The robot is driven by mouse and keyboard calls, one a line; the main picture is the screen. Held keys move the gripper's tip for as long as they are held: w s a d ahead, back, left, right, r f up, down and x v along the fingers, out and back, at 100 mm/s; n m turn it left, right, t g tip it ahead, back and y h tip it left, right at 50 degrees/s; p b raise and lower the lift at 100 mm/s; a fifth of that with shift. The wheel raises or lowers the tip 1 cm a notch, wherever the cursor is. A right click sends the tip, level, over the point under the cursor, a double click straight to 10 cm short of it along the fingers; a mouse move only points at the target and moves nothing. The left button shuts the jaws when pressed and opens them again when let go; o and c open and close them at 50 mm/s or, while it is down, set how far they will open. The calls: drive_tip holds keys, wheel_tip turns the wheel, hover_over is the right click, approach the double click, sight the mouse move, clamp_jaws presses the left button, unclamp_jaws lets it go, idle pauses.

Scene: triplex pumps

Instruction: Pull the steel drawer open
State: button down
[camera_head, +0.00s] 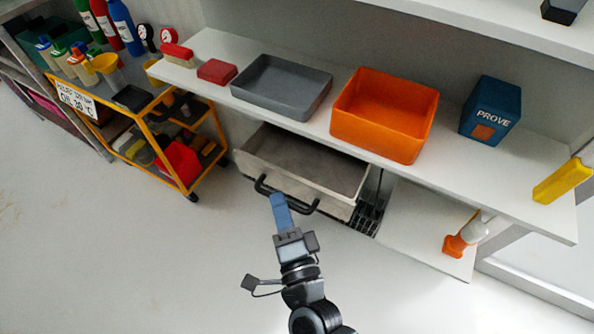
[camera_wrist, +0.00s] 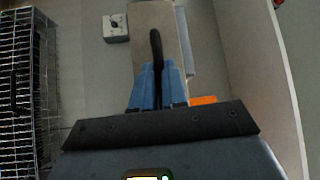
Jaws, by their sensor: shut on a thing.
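The steel drawer (camera_head: 350,179) stands pulled out below the white shelf, its grey interior showing from above. A dark bar handle (camera_head: 266,188) runs along its front. My gripper (camera_head: 279,199) is at the middle of that handle, its blue fingers closed around it. In the wrist view my gripper (camera_wrist: 158,85) has the dark handle (camera_wrist: 156,48) between its two blue fingers, with the pale drawer front (camera_wrist: 172,22) beyond. The fingers hide the handle's middle part.
The white shelf (camera_head: 540,190) overhangs the drawer and carries a grey tray (camera_head: 281,86), an orange bin (camera_head: 383,113) and a blue box (camera_head: 490,108). A yellow cart (camera_head: 187,184) stands to the left. The floor (camera_head: 120,260) in front is clear.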

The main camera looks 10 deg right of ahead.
drive_tip(key=shift+s+a, duration=0.5)
drive_tip(key=shift+s, duration=0.35)
drive_tip(key=c, duration=1.2)
unclamp_jaws()
drive_tip(key=shift+o, duration=0.2)
drive_tip(key=v, duration=0.7)
drive_tip(key=shift+s, duration=0.35)
drive_tip(key=shift+d, duration=0.1)
